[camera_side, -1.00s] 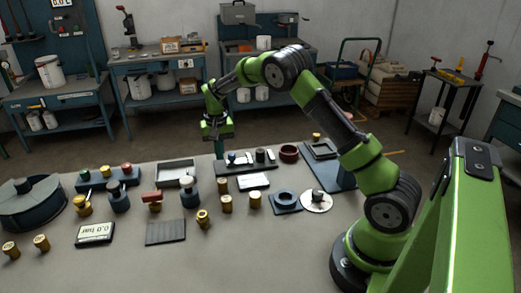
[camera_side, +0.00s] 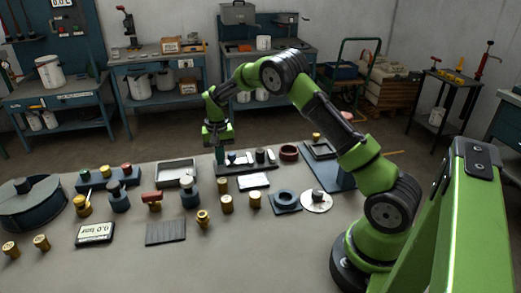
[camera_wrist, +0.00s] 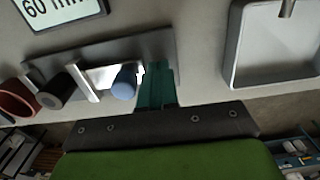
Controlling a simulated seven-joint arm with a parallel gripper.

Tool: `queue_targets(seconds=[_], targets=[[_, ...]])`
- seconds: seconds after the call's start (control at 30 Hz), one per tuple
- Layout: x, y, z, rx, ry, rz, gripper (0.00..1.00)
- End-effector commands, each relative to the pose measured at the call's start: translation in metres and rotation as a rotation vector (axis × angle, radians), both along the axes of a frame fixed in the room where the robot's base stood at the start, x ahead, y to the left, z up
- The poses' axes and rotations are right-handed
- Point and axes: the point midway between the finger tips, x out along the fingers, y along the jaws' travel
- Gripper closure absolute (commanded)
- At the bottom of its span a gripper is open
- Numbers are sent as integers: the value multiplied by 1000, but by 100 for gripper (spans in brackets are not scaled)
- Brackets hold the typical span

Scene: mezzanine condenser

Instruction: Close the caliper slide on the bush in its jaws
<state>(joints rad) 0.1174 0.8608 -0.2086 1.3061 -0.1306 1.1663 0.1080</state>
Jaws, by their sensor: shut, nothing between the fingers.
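The caliper (camera_side: 245,168) is a dark bar lying along the bench; it also shows in the wrist view (camera_wrist: 135,50). Its pale slide (camera_wrist: 104,76) carries a jaw and a blue round knob (camera_wrist: 124,82). The bush (camera_wrist: 55,90), a dark hollow cylinder, stands between the slide jaw and the far jaw (camera_wrist: 28,84); it also shows in the side view (camera_side: 260,156). A narrow gap seems to show between slide jaw and bush. My gripper (camera_side: 220,157) is shut and empty. Its teal fingers (camera_wrist: 157,85) are beside the slide's outer end; contact is unclear.
A shallow grey tray (camera_side: 176,173) lies left of the caliper, and a red-brown ring (camera_side: 289,152) lies right of it. A display plate (camera_side: 254,181) lies in front. Several brass fittings stand nearer the front.

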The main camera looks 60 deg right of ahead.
Motion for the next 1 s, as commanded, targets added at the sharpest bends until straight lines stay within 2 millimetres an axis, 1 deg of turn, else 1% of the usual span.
queue_targets(seconds=[0.37, 1.0], targets=[[0, 0, -1, 0, 0, -1, 100], [-11, -12, -1, 1, -1, -1, 100]])
